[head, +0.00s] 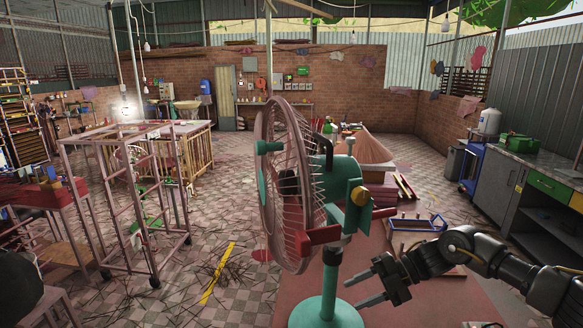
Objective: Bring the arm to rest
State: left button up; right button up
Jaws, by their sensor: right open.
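My right arm comes in from the lower right. Its gripper (368,282) has its two fingers apart and nothing between them. It points left over the reddish table (429,303), close to the right side of the green fan stand. Whether it touches the stand cannot be told. My left gripper is not in view.
A fan with a green body and wire cage (282,190) stands upright in the middle. A blue-edged tray (416,223) lies behind my right gripper. A pink metal frame rack (163,205) stands at left. Tiled floor (215,262) with scattered sticks lies between.

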jog(key=s+a+f+m+t, duration=0.4)
jog(key=a+f, duration=0.1)
jog(key=a, duration=0.3)
jog(key=s+a+f+m+t, duration=0.3)
jog(key=s+a+f+m, duration=0.15)
jog(key=a, duration=0.45)
jog(key=s+d+f+m+g+h, duration=0.1)
jog(key=s+d+f+m+h, duration=0.3)
jog(key=s+d+m, duration=0.4)
jog(key=s+d+f+m+g+h, duration=0.1)
jog(key=s+d+f+m+h, duration=0.4)
jog(key=s+d, duration=0.45)
jog(key=s+d+f+m+g+h, duration=0.1)
jog(key=s+d+f+m+h, duration=0.25)
jog(key=s+d+m, duration=0.55)
notch_tip(320, 180, down, 29)
jog(key=s+a+n+g+b, duration=0.1)
jog(key=a+n+b, duration=0.1)
jog(key=b, duration=0.4)
jog(key=s+d+f+g+b, duration=0.1)
jog(key=s+d+f+b, duration=0.2)
jog(key=s+f, duration=1.4)
notch_tip(320, 180, down, 4)
jog(key=shift+f+b, duration=0.15)
jog(key=shift+b, duration=0.35)
